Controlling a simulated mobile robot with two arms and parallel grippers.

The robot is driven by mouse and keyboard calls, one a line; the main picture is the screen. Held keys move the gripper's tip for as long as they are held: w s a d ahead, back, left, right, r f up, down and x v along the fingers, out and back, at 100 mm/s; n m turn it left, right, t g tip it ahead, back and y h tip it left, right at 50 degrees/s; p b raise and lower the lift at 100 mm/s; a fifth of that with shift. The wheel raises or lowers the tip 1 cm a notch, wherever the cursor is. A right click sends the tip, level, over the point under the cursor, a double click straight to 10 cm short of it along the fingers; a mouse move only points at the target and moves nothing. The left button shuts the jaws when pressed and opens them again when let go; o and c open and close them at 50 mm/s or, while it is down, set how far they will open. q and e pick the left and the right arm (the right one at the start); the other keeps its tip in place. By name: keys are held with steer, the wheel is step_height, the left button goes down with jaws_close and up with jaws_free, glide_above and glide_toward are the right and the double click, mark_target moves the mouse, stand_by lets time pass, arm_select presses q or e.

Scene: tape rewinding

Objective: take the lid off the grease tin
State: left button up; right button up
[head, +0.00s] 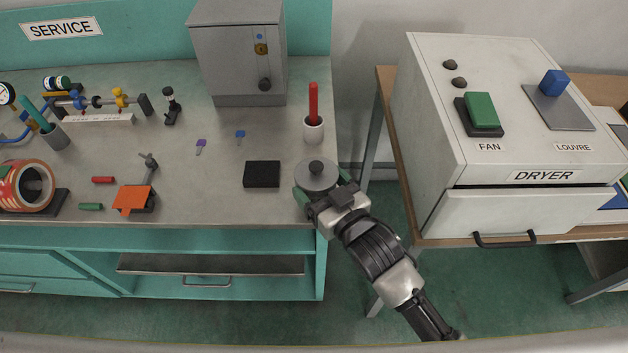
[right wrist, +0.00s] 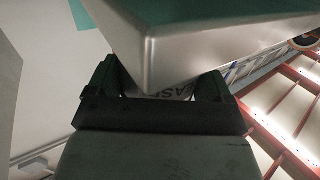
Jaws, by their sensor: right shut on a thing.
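The grease tin's round grey lid (head: 313,181) with its dark knob (head: 316,166) shows from above at the bench's right front corner. The lid appears to sit on the tin; the tin's body is mostly hidden below it in the head view. My right gripper (head: 318,190) reaches in from the lower right and is shut on the tin, below the lid. In the right wrist view, part of the tin's lettered label (right wrist: 183,91) shows between the fingers, partly hidden by a metal corner. My left gripper is in neither view.
The grey cabinet (head: 240,60) stands at the back. The white dryer (head: 500,120) stands right, across a gap from the bench (head: 220,205).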

steer(key=shift+x, duration=1.1)
steer(key=shift+w+a+f, duration=0.1)
steer(key=shift+w+f, duration=0.05)
steer(key=shift+f, duration=0.5)
steer(key=shift+f, duration=0.2)
steer(key=o, duration=1.3)
steer(key=shift+c, duration=0.2)
steer(key=shift+r, duration=0.2)
steer(key=shift+s+d+f, duration=0.1)
steer(key=shift+s+d, duration=0.2)
steer(key=shift+s, duration=0.15)
steer(key=v, duration=1.1)
steer(key=shift+b, duration=0.3)
